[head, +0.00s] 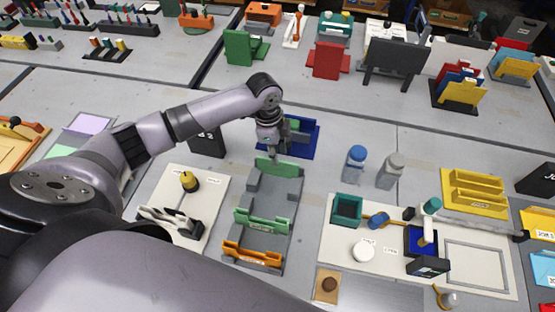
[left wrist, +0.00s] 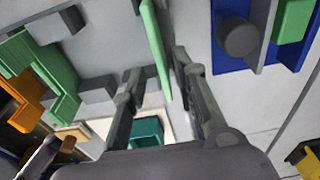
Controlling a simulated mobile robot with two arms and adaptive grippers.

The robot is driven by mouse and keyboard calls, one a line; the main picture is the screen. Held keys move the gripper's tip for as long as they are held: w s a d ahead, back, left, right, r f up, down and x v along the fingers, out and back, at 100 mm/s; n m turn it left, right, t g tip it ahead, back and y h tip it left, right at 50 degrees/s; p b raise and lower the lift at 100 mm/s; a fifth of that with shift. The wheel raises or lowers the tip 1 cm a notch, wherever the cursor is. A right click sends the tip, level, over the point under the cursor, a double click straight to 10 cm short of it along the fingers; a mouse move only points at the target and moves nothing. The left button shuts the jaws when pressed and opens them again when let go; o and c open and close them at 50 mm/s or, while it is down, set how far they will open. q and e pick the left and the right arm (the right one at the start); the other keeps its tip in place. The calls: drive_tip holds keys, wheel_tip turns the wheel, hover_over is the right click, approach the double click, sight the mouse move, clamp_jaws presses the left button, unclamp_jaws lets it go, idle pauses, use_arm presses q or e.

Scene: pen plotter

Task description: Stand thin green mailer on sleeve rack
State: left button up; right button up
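The thin green mailer (head: 281,169) is upright at the far end of the grey sleeve rack (head: 283,190); whether its lower edge rests in the rack is hard to tell. My left gripper (head: 273,153) reaches down to its top from behind. In the left wrist view the mailer (left wrist: 155,45) appears edge-on between the two fingers (left wrist: 164,75), which look close against both faces. A light green mailer (head: 262,221) and an orange mailer (head: 250,255) stand nearer on the same rack. My right gripper is out of view.
A blue holder (head: 312,141) with a green block is right behind the rack. A white board with a black stand (head: 168,222) lies to the left. Two bottles (head: 356,163) and a white board (head: 400,277) with a teal box (head: 346,207) are to the right.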

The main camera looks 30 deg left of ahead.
use_arm(q)
wheel_tip(320, 180, up, 8)
drive_tip(key=a, duration=0.1)
drive_tip(key=shift+b, duration=0.4)
drive_tip(key=shift+s, duration=0.1)
